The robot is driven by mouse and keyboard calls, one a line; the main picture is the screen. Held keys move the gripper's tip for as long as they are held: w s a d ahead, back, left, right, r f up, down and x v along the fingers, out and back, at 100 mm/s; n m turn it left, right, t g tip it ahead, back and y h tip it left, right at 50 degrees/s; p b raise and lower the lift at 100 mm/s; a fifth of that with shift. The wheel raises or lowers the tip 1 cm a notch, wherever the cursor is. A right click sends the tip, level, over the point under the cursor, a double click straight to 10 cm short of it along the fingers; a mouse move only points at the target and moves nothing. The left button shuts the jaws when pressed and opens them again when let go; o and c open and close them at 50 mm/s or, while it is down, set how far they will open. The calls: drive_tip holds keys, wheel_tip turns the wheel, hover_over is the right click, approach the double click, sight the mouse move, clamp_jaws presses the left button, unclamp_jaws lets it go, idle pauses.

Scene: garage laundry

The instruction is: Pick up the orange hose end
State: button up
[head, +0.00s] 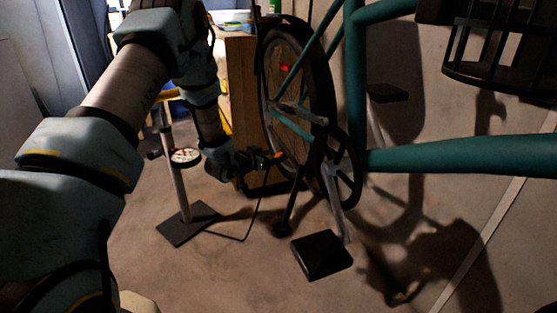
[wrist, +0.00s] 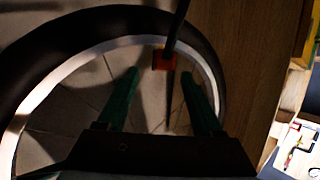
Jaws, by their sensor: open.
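The orange hose end (head: 279,155) shows small in the head view, at the tip of my gripper (head: 268,159) and in front of the bicycle wheel. In the wrist view it is a red-orange block (wrist: 164,60) on a dark, thin hose. My gripper (wrist: 160,76) is open there, with its two green fingers apart. The block lies between the lines of the fingers, around or just beyond their tips. I cannot tell whether either finger touches it. The floor pump (head: 176,180) with a round gauge stands left of my gripper.
The teal bicycle (head: 355,80) stands close on the right, its wheel (head: 266,50) right behind my gripper. A pedal (head: 321,255) sticks out low in front. A wooden cabinet side (head: 240,90) is behind.

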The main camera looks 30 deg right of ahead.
sight(277, 156)
drive_tip(key=b+x, duration=0.1)
drive_tip(key=x, duration=0.3)
drive_tip(key=shift+w+d+f, duration=0.15)
drive_tip(key=shift+f, duration=0.05)
clamp_jaws()
idle(0.3)
